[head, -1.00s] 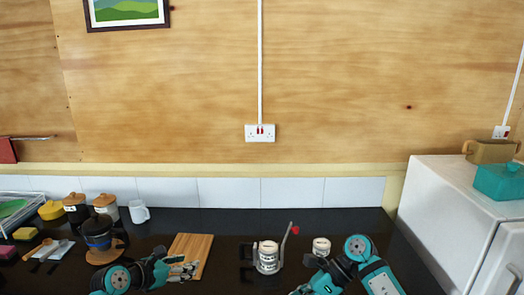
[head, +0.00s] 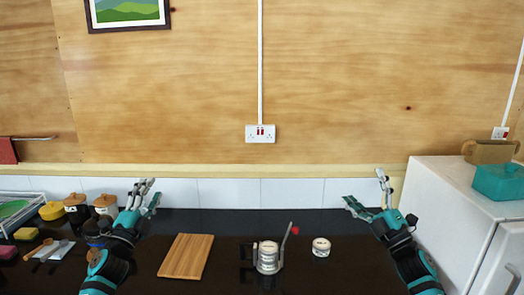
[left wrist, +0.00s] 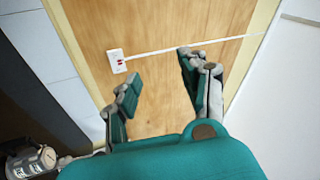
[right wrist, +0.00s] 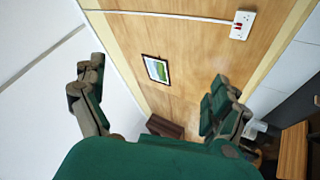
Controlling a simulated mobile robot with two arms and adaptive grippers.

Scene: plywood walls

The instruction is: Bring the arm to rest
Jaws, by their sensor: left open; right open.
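My left gripper (head: 146,193) is raised at the left of the counter in the head view. It is open and empty, its fingers pointing up in front of the white tiles. My right gripper (head: 366,190) is raised at the right, near the white fridge, also open and empty with its fingers up. In the left wrist view the two fingers (left wrist: 158,78) stand apart with only wall between them. In the right wrist view the fingers (right wrist: 152,92) are also wide apart with nothing between.
A wooden board (head: 186,257), a metal press with a red-tipped lever (head: 268,257) and a small white round item (head: 321,247) stand on the dark counter (head: 225,225). Jars (head: 76,203) crowd the left. A white fridge (head: 440,215) bounds the right, carrying a teal container (head: 500,182).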

